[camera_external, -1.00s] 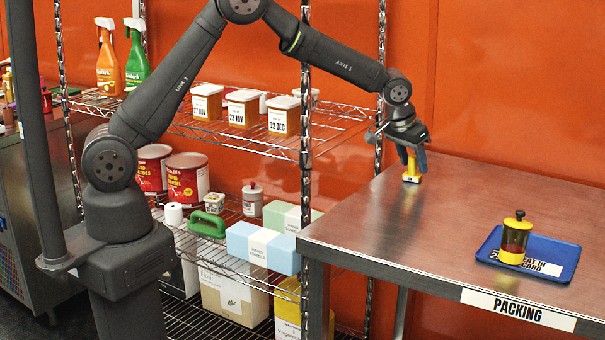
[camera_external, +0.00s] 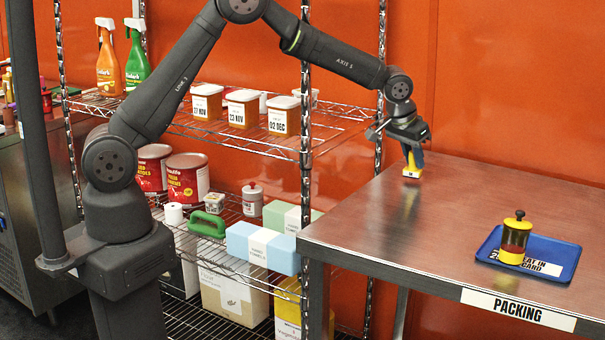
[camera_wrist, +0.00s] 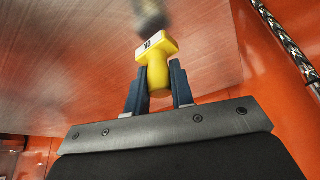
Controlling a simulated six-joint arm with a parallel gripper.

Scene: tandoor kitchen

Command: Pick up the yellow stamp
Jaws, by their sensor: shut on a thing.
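The yellow stamp (camera_external: 412,170) is at my gripper (camera_external: 413,158), over the left end of the packing table (camera_external: 400,222). In the wrist view the stamp (camera_wrist: 157,62) has a yellow handle and a yellow block with a small white label. The two dark fingers of my gripper (camera_wrist: 158,82) are shut on its handle from both sides. The stamp looks slightly raised above the steel top, with a blurred reflection below it.
A blue tray (camera_external: 568,262) with a printed card stands at the table's right. A yellow-and-black canister (camera_external: 514,238) stands on it. A wire shelf (camera_external: 345,122) with tubs and cans is left of the table. The table's middle is clear.

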